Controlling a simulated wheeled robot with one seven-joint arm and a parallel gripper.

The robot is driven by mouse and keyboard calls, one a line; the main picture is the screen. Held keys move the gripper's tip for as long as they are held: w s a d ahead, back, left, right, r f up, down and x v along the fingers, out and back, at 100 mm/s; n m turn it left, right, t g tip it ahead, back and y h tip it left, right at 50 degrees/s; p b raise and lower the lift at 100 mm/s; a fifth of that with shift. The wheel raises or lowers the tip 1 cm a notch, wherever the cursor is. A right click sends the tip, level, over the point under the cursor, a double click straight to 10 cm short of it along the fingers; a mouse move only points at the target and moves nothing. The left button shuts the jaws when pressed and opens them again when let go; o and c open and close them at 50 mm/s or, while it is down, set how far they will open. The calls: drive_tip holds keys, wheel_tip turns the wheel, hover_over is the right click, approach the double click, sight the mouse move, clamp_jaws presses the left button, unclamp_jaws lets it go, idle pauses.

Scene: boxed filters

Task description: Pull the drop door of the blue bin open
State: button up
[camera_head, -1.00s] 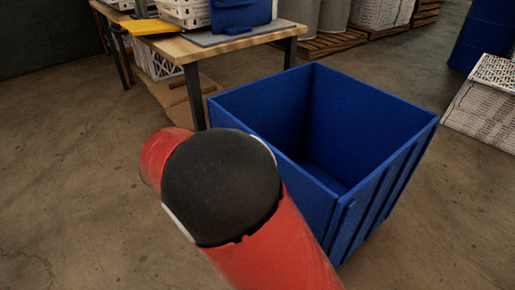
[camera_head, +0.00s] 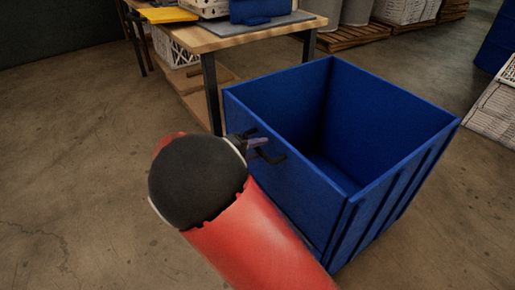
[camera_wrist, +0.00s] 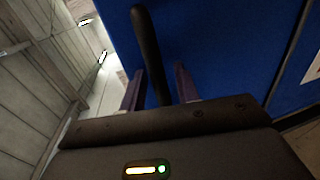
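The blue bin (camera_head: 395,200) stands on the floor at the right of the head view, open at the top. Its near-left wall, the drop door (camera_head: 300,205), looks upright and level with the other walls. A black bar handle (camera_head: 272,156) is on this wall near the top. My gripper (camera_head: 258,145) is at the handle, partly hidden by my arm. In the wrist view its two purple fingers (camera_wrist: 160,85) are apart, with the black handle between them. A gap shows on the right side of the handle, so the fingers are not closed on it.
A wooden workbench (camera_head: 262,37) with a yellow item (camera_head: 168,15) and a blue bin-like object (camera_head: 258,10) stands behind the bin's left side. Pallets (camera_head: 345,38) are at the back. The floor left of and in front of the bin is clear.

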drive_tip(key=shift+c, duration=0.3)
clamp_jaws()
drive_tip(key=shift+f, duration=0.1)
